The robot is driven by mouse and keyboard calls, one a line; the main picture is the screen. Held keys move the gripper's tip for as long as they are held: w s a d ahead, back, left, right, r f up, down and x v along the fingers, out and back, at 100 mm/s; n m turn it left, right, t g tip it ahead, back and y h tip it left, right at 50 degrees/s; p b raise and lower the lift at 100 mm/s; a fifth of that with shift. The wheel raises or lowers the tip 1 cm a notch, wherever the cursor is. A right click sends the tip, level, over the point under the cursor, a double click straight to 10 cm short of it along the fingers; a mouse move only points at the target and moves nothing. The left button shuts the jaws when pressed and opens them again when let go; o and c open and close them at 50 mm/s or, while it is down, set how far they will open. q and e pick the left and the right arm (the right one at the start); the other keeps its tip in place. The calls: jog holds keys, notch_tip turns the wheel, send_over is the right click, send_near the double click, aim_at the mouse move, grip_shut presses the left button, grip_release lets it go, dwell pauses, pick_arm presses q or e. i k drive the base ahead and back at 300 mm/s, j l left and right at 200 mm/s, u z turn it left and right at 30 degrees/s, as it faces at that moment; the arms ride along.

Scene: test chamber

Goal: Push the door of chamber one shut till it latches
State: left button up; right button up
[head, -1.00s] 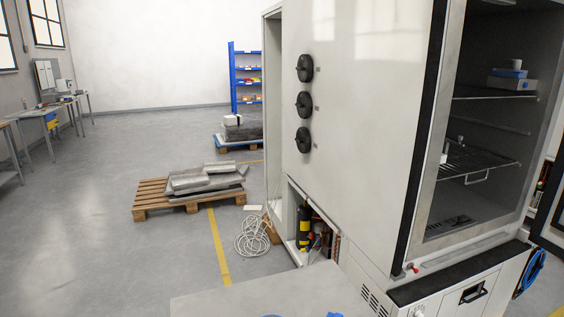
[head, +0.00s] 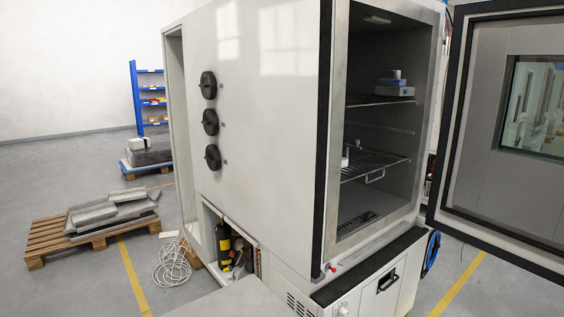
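The test chamber (head: 262,110) is a large white cabinet in the middle of the head view. Its front opening shows a dark interior with wire shelves (head: 372,167). Its door (head: 462,170) stands wide open at the right, with a black seal frame, a grey inner panel and a window (head: 535,105). The door's right part is cut off by the picture edge. No chamber number is readable. Neither of my grippers is in view.
A pallet with metal pieces (head: 45,238) and a coiled white hose (head: 172,268) lie at the left. A light grey flat surface (head: 232,300) is in the near foreground. Blue shelving (head: 136,95) stands behind. Floor shows below the door, with a yellow line (head: 460,285).

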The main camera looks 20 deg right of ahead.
aim_at(505, 203)
jog(key=z, duration=2.9)
jog(key=i+z, duration=0.25)
jog(key=i, duration=4.45)
jog(key=i+u, duration=0.5)
jog(key=i+l+u, duration=0.2)
jog(key=u, duration=0.25)
jog(key=i+l+u, duration=0.35)
jog(key=u, duration=0.15)
